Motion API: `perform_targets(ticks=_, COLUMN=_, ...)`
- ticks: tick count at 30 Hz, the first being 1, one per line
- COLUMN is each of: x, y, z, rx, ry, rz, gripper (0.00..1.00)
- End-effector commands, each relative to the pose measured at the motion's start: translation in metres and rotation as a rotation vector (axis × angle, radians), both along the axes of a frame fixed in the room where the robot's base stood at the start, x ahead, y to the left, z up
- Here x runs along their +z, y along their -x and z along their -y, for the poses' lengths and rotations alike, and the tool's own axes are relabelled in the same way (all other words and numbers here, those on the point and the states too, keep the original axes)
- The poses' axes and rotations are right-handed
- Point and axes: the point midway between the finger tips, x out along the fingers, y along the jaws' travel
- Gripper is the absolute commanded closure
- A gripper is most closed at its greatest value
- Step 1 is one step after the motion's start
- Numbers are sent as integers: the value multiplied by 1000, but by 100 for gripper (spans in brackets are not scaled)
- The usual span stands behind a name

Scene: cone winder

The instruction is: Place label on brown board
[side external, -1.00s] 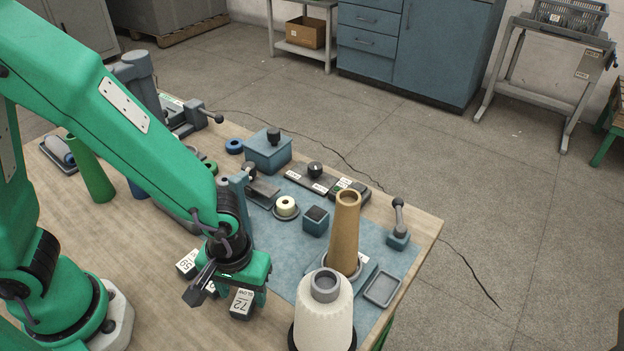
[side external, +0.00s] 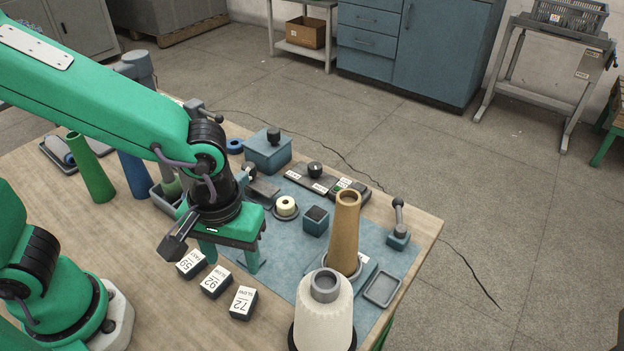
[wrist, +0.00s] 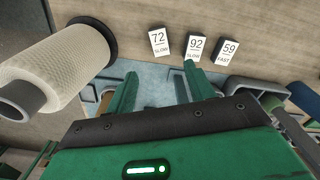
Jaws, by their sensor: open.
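Three dark blocks with white label faces stand in a row on the brown wooden table top (side external: 130,265): the 59 FAST label (side external: 190,264), the 92 SLOW label (side external: 215,282) and the 72 SLOW label (side external: 243,302). The wrist view also shows the 72 label (wrist: 159,42), the 92 label (wrist: 194,47) and the 59 label (wrist: 227,52). My gripper (side external: 230,260) is open and empty, just behind the row. In the wrist view its fingers (wrist: 160,75) point toward the labels. I cannot tell a separate brown board; a dark plate (side external: 321,180) with a knob and white tags lies at the back.
A white yarn cone (side external: 325,315) and a tall tan cone (side external: 345,235) stand at the right. A blue mat (side external: 287,250) holds a cream spool (side external: 286,205), a small blue block (side external: 315,220) and a grey tray (side external: 382,288). Green (side external: 90,168) and blue (side external: 133,175) cones stand left.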

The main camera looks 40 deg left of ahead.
Motion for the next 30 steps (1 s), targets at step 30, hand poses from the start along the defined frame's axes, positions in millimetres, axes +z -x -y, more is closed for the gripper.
perform_targets(ticks=30, x=32, y=-17, z=-38, rx=-65, ry=51, rz=86, gripper=46)
